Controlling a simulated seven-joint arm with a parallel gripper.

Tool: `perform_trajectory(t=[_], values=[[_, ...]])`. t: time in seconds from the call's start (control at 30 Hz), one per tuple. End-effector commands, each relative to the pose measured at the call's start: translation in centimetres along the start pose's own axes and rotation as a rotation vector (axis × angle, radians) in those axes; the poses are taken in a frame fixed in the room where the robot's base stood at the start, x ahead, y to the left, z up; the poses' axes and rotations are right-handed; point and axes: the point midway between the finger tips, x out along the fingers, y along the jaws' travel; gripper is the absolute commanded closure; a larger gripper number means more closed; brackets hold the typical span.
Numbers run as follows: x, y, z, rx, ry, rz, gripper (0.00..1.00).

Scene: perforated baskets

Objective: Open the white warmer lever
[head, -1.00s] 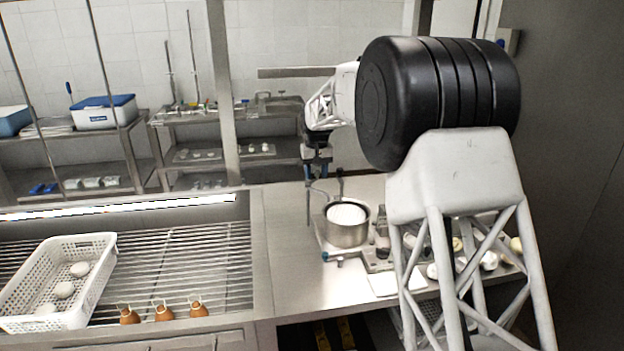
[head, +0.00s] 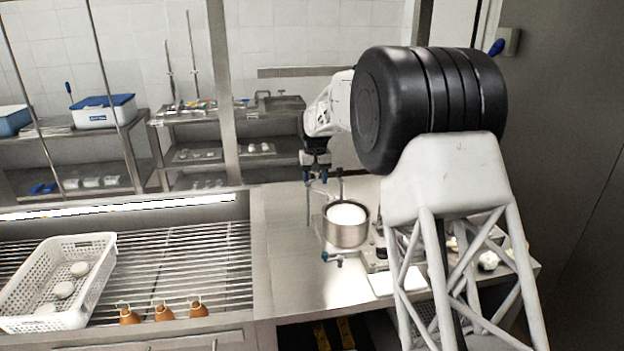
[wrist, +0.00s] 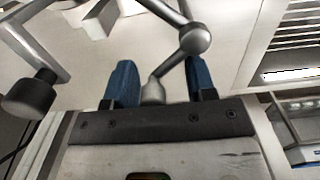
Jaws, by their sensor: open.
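A round metal warmer pot (head: 346,234) with white contents stands on the steel counter. Thin metal rods (head: 309,206) rise beside it on its left and back, and a small blue-ended tap sits below it. My gripper (head: 317,178) points down just above these rods. In the wrist view my open gripper (wrist: 162,80) has a blue-tipped finger on each side of a metal lever (wrist: 166,68). The lever runs from a rounded ball joint to a pale stub between the fingers. I cannot tell whether either finger touches it. A dark knob (wrist: 30,95) on another rod shows at the left.
A white perforated basket (head: 95,285) with pale rounds and several brown bottles (head: 165,312) stand on the slatted rack at the left. Small items crowd the counter behind my arm. The counter left of the pot is clear.

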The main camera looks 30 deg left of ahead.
Motion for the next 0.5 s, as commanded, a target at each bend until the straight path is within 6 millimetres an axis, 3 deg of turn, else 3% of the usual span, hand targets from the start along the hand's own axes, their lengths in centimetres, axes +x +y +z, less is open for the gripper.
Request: perform_trajectory(t=[0.1,0.5], values=[[-1.07,-0.29,-0.38,0.000,0.013,0.000,0.49],[-1.67,-0.55,-0.68,0.000,0.019,0.000,0.49]])
